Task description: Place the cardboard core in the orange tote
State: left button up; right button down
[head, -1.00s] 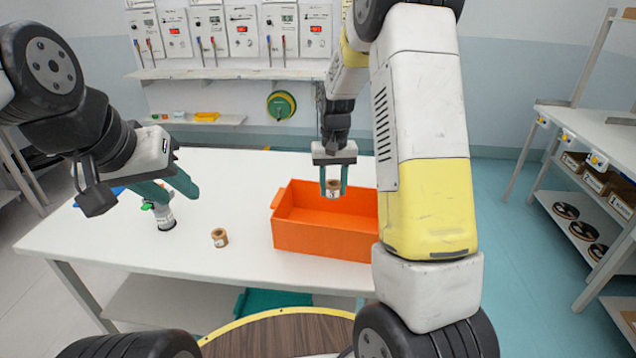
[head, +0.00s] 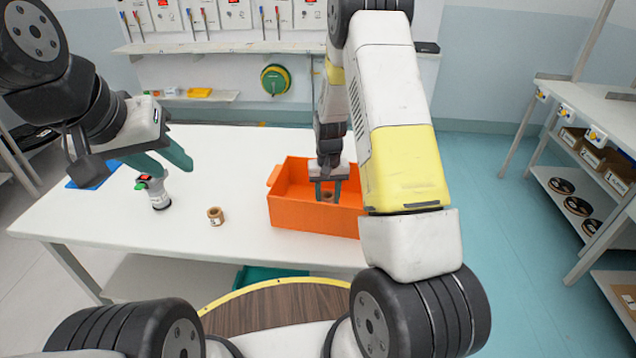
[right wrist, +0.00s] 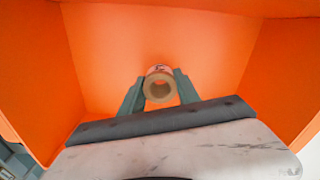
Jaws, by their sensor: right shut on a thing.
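The orange tote (head: 300,213) stands on the white table, open at the top. My right gripper (head: 328,192) is down inside the tote, shut on a cardboard core (head: 328,197). A second cardboard core (head: 215,216) stands on the table left of the tote. My left gripper (head: 165,166) is open, with its green fingers apart above the table.
A blue sheet (head: 85,181) lies at the table's left. A shelf with black reels (head: 577,206) stands at the right. The table (head: 225,160) is clear behind the second core.

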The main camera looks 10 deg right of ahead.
jog(key=shift+f, duration=0.6)
jog(key=shift+f, duration=0.1)
jog(key=c, duration=0.9)
grip_release()
notch_tip(320, 180, up, 12)
jog(key=s+a+r+t+y, duration=0.1)
jog(key=s+r+t, duration=0.1)
jog(key=s+r, duration=0.5)
jog(key=s+r+t+y, duration=0.1)
jog(key=s+r, duration=0.2)
jog(key=r, duration=0.7)
jog(key=s+r+t, duration=0.1)
jog(key=s+r, duration=0.1)
jog(key=s, duration=0.3)
jog(key=s+a+r+n+t, duration=0.1)
jog(key=s+r, duration=0.1)
jog(key=s, duration=0.3)
jog(key=s+r+t, duration=0.1)
jog(key=s+r, duration=0.1)
jog(key=s, duration=0.3)
jog(key=shift+s+a+r+n, duration=0.2)
jog(key=shift+a+n, duration=0.05)
jog(key=shift+n, duration=0.05)
